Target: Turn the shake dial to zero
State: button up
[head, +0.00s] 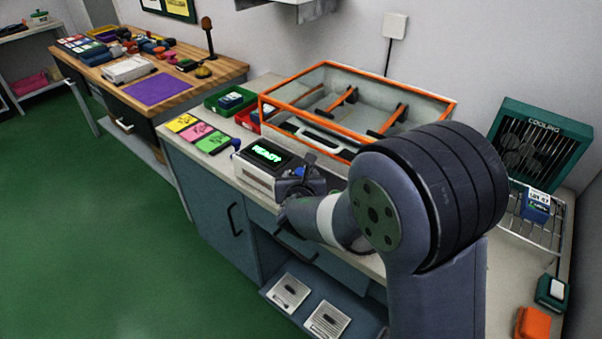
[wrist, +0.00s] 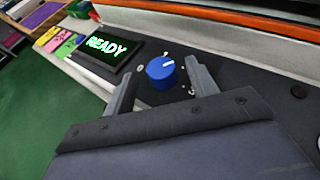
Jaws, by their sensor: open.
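The shake dial is a round blue knob (wrist: 161,72) with a white pointer line, on a dark control panel in the wrist view. Its pointer line aims toward the right of that picture. Small marks surround it, too small to read. My gripper (wrist: 160,80) is open, with one finger on each side of the knob and visible gaps. In the head view my gripper (head: 297,185) is at the control box, and only a bit of the blue knob (head: 299,171) shows. The display (head: 268,154) beside the knob reads READY in green.
An orange-framed clear chamber (head: 455,102) stands behind the control box. Yellow, pink and green cards (head: 197,131) and a green bin (head: 216,110) are to the left. A COOLING fan unit (head: 545,126) and a wire rack (head: 520,232) stand at the right.

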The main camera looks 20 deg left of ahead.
jog(key=shift+w+a+f, duration=0.2)
jog(key=shift+w+f, duration=0.1)
jog(key=shift+w, duration=0.35)
jog(key=c, duration=1)
